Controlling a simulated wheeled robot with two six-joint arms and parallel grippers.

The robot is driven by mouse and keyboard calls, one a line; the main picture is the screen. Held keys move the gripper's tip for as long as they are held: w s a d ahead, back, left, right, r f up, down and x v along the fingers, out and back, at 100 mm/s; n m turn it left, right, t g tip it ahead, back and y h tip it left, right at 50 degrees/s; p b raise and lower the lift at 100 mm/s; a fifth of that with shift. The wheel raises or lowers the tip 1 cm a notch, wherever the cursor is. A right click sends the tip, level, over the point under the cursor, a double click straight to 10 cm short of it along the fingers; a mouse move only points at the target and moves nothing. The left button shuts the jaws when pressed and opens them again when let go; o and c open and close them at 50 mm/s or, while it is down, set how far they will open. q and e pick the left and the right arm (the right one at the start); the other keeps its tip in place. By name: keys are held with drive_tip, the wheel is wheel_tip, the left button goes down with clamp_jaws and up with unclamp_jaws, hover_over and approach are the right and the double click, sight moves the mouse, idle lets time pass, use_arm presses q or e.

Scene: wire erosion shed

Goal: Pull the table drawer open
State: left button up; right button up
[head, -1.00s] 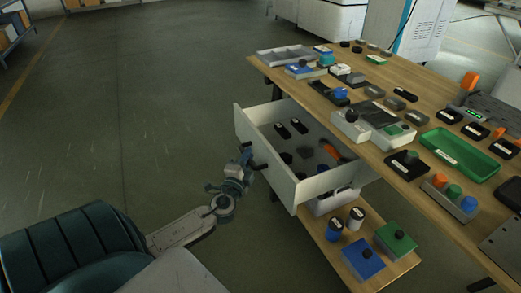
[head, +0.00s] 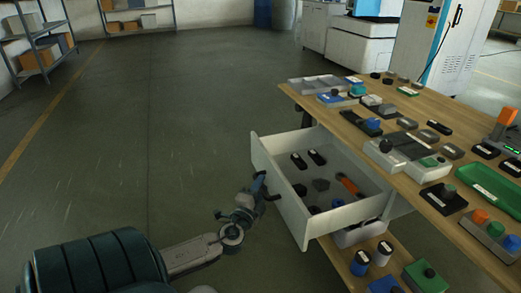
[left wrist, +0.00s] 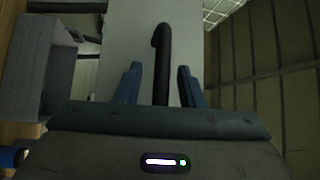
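The table drawer (head: 283,203) is white and stands well out from under the wooden table, with several small parts inside. Its dark handle (left wrist: 163,70) is a bar on the drawer front. My left gripper (head: 256,199) is at this handle in the head view. In the left wrist view the two blue fingers of my left gripper (left wrist: 158,88) stand on either side of the handle, with a visible gap on each side. The fingers are open around the bar and do not appear to touch it. My right gripper is not in view.
The wooden tabletop (head: 405,165) carries several switches, boxes and a green tray (head: 493,188). The floor (head: 180,110) left of the drawer is clear; shelving (head: 40,45) stands far back.

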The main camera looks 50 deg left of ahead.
use_arm(q)
drive_tip(key=v, duration=1.1)
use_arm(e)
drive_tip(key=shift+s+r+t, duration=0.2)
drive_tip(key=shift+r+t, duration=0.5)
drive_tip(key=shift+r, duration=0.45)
use_arm(q)
drive_tip(key=shift+w, duration=0.1)
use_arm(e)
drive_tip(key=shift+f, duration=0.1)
